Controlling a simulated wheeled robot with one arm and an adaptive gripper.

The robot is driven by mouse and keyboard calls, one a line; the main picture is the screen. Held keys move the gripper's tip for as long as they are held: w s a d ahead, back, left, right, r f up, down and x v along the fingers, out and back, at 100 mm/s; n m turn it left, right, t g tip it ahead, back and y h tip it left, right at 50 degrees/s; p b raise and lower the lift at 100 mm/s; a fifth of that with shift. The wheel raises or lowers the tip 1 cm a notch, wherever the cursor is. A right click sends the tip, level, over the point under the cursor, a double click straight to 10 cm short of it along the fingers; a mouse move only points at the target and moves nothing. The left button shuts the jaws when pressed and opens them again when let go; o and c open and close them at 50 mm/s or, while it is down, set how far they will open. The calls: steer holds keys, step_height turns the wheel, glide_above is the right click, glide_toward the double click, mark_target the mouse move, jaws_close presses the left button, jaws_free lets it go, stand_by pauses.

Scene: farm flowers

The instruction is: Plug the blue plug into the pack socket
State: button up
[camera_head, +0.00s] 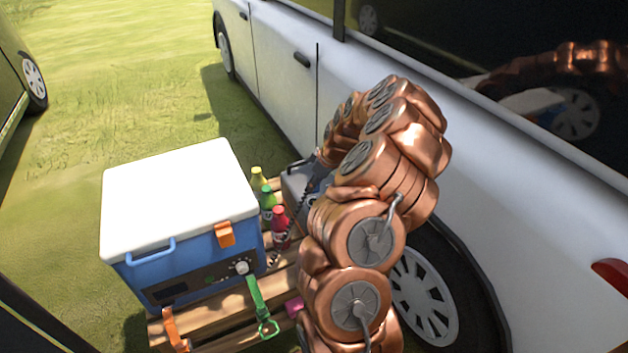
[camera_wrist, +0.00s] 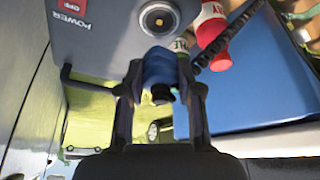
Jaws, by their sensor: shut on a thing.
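The grey power pack (camera_wrist: 110,35) fills the top of the wrist view, with a red OFF switch and a POWER label. Its round socket (camera_wrist: 157,18) has a pale ring and a dark centre with a yellowish middle. My gripper (camera_wrist: 160,84) is shut on the blue plug (camera_wrist: 159,66), one finger on each side. The plug appears just below the socket in that view, and the socket face is uncovered. In the head view the pack (camera_head: 293,181) is partly hidden behind my copper-coloured arm. The plug cannot be made out there.
A blue cooler with a white lid (camera_head: 180,200) stands on a wooden pallet table (camera_head: 205,312). Yellow, green and red bottles (camera_head: 280,226) stand between cooler and pack. The red bottle (camera_wrist: 212,38) is close beside the socket in the wrist view. A white car (camera_head: 285,60) stands behind.

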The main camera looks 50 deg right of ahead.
mark_target(317, 192)
steer(key=shift+f, duration=2)
steer(key=shift+s+b, duration=0.1)
steer(key=shift+b, duration=1)
stand_by(0.7)
steer(key=shift+f+b, duration=0.4)
steer(key=shift+f, duration=0.2)
stand_by(0.4)
steer(key=o, duration=1.1)
steer(key=shift+o, duration=0.2)
steer(key=shift+r, duration=0.15)
steer(key=v, duration=1.1)
steer(key=shift+r, duration=0.4)
steer(key=shift+s, duration=0.15)
